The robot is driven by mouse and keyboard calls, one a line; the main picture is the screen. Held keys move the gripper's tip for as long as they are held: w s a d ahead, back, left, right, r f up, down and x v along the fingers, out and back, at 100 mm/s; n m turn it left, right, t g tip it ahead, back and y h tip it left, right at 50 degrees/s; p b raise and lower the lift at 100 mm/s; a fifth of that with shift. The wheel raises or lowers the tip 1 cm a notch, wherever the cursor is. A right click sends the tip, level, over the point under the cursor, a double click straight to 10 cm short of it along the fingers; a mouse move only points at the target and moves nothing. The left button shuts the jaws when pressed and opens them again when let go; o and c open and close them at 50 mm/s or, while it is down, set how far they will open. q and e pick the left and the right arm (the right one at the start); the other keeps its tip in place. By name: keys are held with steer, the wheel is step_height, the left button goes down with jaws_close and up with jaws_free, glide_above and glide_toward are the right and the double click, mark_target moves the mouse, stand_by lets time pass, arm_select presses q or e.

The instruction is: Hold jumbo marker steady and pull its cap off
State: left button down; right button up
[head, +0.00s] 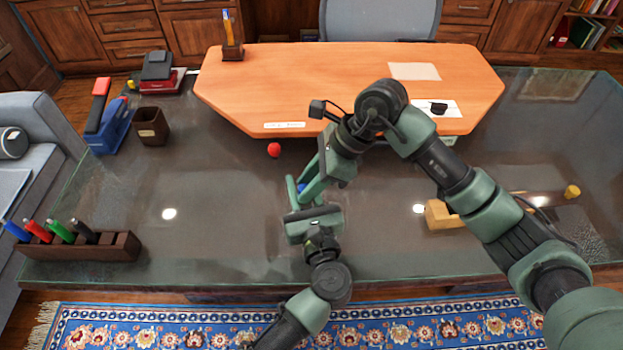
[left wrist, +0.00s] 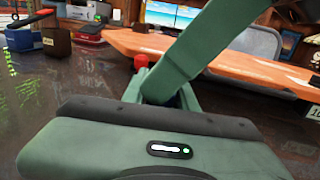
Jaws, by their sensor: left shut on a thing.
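My left gripper (head: 296,188) is low over the dark glass desk in the head view, its arm coming in from the bottom. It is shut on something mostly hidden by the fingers. A small blue patch (head: 301,187) shows there, which I take to be part of the jumbo marker. I cannot make out the cap. My right gripper (head: 315,182) reaches down from the right and meets the left one at this patch. Its fingertips overlap the left fingers, so its opening is unclear. In the left wrist view the green fingers (left wrist: 160,85) hide the held thing.
A red ball-like thing (head: 274,150) is on the desk just beyond the grippers. A wooden rack (head: 85,247) with several markers stands at left, below a brown cup (head: 151,127). A yellowish wooden block (head: 440,214) lies at right under my right arm. The left-middle glass is clear.

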jaws_close()
steer(key=shift+r, duration=2.45)
arm_select(q)
steer(key=c, duration=1)
jaws_free()
steer(key=shift+c, duration=0.2)
steer(key=v, duration=1.2)
